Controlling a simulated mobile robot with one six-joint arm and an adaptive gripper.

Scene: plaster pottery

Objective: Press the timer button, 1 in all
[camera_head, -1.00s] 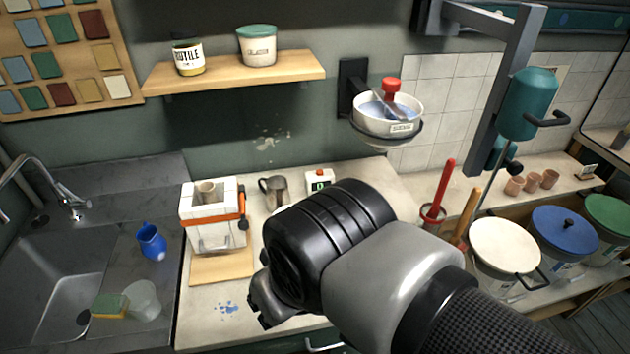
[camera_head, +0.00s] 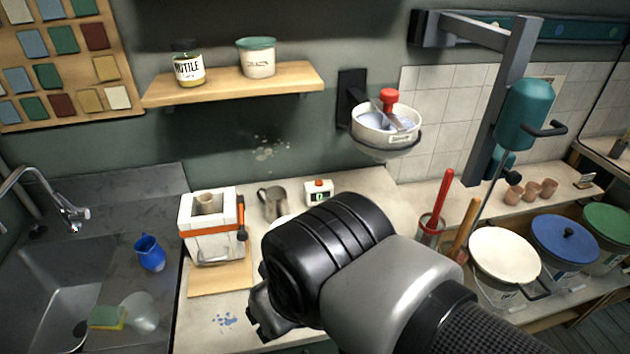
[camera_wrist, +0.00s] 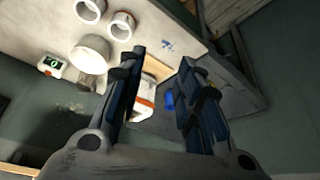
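The timer (camera_head: 318,192) is a small white box with a red-orange button on top and a lit green display. It stands upright on the counter against the wall, right of a grey metal jug. In the wrist view the timer (camera_wrist: 51,65) shows at the upper left, apart from my fingers. My gripper (camera_wrist: 158,72) is open, with its two fingers spread and nothing held between them. In the head view my gripper (camera_head: 262,312) is mostly hidden behind my wrist, over the front of the counter, well short of the timer.
A white plaster mould with an orange strap (camera_head: 212,235) stands on a wooden board, left of the jug (camera_head: 273,203). A wall-mounted bowl (camera_head: 385,128) hangs above and right of the timer. A shelf (camera_head: 235,87) overhangs the counter. The sink (camera_head: 60,275) lies left.

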